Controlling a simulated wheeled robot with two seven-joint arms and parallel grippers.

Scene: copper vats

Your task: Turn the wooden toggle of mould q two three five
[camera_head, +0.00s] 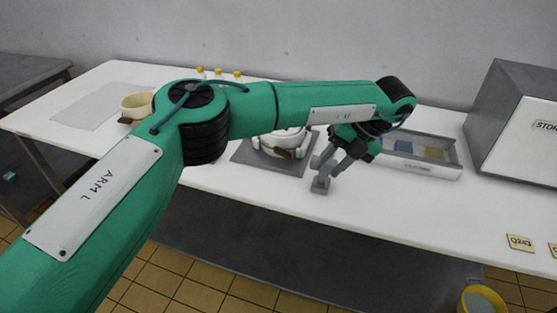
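A white round mould (284,137) sits on a dark grey mat (250,153) in the middle of the table. A brown wooden piece, which looks like its toggle (280,152), shows low on its near side. My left arm hides the mould's upper part. No label reading Q235 is legible, so I cannot tell if this is that mould. My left gripper (319,175) is just right of the mould, pointing down and left. My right gripper is not in view.
A cream pot-like vessel (137,105) with a brown part stands at the left, near a grey sheet (95,108). Several yellow-capped bottles stand behind my arm.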

